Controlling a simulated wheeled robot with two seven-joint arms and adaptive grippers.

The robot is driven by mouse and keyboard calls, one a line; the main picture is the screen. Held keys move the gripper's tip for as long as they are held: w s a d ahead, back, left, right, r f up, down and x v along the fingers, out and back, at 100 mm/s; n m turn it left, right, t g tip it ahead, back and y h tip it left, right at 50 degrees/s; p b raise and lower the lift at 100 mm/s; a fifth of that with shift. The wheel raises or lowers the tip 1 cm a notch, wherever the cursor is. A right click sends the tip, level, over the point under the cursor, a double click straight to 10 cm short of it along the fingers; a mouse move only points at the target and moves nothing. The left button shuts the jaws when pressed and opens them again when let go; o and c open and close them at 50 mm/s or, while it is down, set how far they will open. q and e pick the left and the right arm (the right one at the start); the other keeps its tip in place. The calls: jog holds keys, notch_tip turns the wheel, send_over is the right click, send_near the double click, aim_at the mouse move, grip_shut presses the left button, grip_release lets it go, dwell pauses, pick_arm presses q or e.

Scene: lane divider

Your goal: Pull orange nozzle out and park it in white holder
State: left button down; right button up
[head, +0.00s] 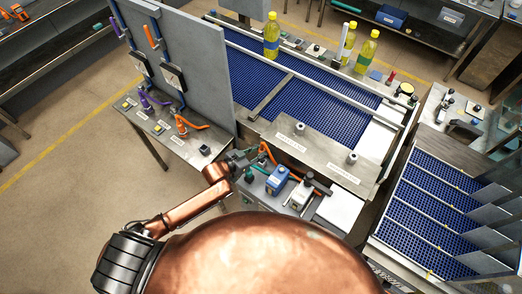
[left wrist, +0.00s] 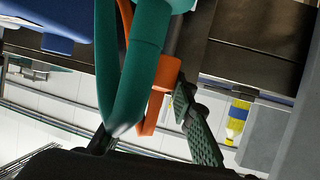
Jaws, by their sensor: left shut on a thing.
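The orange nozzle (head: 264,150) stands at the far edge of the small grey bench in the head view. In the left wrist view its orange body (left wrist: 165,74) is beside the right-hand fingertip, partly behind a teal curved part (left wrist: 143,75). My left gripper (head: 246,157) reaches in from the left, with its fingers closed about the orange nozzle. The other fingertip is hidden behind the teal part, so the exact contact is unclear. The white holder (head: 299,196) stands on the bench to the right of the blue holder (head: 277,180).
A dark tool with an orange strip (head: 312,183) lies close to the white holder. A blue conveyor (head: 310,85) with yellow bottles (head: 271,35) runs behind the bench.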

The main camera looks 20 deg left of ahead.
pick_arm(q)
jog(key=shift+f+b, duration=1.35)
jog(key=shift+f, duration=0.9)
jog(key=c, duration=1.6)
grip_release()
jog(key=v, duration=1.2)
jog(key=shift+r, duration=0.1)
jog(key=shift+d, duration=0.1)
